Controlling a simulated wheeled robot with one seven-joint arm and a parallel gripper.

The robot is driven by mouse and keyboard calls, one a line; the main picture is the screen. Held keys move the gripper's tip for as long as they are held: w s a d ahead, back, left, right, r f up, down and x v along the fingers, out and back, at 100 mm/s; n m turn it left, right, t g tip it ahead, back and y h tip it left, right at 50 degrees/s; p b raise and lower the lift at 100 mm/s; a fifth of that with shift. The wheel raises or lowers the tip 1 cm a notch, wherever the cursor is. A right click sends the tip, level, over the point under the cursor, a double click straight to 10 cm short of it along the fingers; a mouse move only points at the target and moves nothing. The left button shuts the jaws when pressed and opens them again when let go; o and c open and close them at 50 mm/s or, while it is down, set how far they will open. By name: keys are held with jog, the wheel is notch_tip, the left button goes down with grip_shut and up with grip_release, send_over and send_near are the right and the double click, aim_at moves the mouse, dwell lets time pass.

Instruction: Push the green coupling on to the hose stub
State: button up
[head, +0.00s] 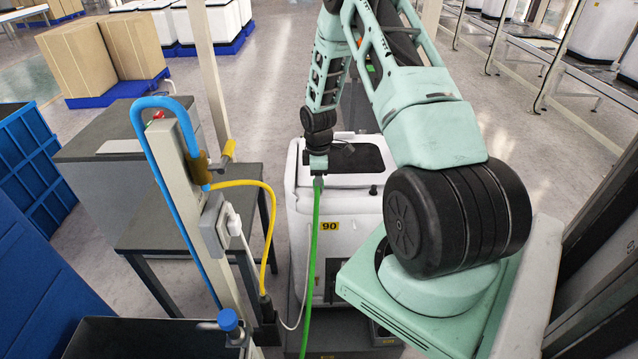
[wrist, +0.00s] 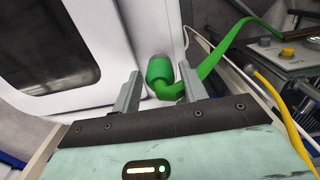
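The green coupling (wrist: 160,69) shows in the wrist view as a short, thick cylinder against the white panel, with the green hose (wrist: 217,60) bending away from it to the right. My gripper (wrist: 159,72) has its two fingers apart, one on each side of the coupling. A gap shows at the left finger; the right finger is close to the coupling, and I cannot tell whether it touches. In the head view my gripper (head: 318,172) is at the top of the green hose (head: 313,245), above the white machine. I cannot make out the hose stub.
The white machine (head: 330,205) carries a "90" label. To the left stand a post (head: 190,190) with a blue hose (head: 142,125) and a yellow hose (head: 262,190), and a grey table (head: 190,235). The yellow hose also shows in the wrist view (wrist: 290,125).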

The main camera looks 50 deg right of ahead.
grip_shut()
jog(key=shift+r, duration=0.1)
jog(key=shift+r+p, duration=2.05)
jog(key=shift+r, duration=0.9)
